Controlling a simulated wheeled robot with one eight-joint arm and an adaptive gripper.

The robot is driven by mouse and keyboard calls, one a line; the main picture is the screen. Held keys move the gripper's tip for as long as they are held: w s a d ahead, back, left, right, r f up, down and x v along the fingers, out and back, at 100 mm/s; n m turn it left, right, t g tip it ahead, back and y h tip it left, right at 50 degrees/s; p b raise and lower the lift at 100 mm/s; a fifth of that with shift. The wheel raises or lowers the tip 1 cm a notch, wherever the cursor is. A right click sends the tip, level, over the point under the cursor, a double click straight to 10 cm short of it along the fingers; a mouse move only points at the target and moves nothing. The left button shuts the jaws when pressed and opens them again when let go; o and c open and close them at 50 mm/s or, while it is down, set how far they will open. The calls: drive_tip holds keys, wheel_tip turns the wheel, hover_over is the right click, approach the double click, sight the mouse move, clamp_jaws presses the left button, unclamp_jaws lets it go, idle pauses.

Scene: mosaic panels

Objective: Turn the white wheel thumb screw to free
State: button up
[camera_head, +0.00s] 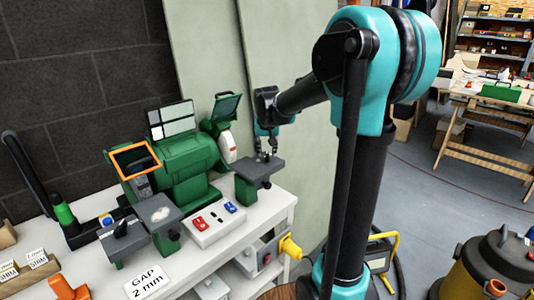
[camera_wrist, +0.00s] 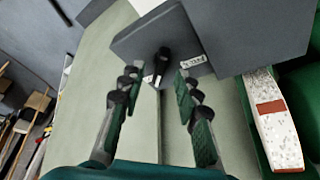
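The green bench grinder (camera_head: 183,163) stands on a white bench. Its white wheel (camera_head: 227,148) is at the right end, and its speckled edge with a red patch shows in the wrist view (camera_wrist: 277,125). The wheel's grey tool rest (camera_head: 259,168) juts out beside it. In the wrist view a dark thumb screw (camera_wrist: 162,58) stands out from a grey block, with small white labels (camera_wrist: 193,62) on both sides; their text is too small to read surely. My gripper (camera_wrist: 159,85) is open, its fingers on either side of the screw, apparently not touching it.
A second tool rest (camera_head: 158,212) and an orange-framed shield (camera_head: 134,160) are at the grinder's left. A switch box (camera_head: 214,222) and a "GAP 2 mm" card (camera_head: 148,283) lie in front. Pale panels stand behind.

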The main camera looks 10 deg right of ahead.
drive_tip(key=shift+w+f, duration=0.25)
drive_tip(key=shift+f, duration=0.4)
drive_tip(key=shift+c, duration=0.6)
clamp_jaws()
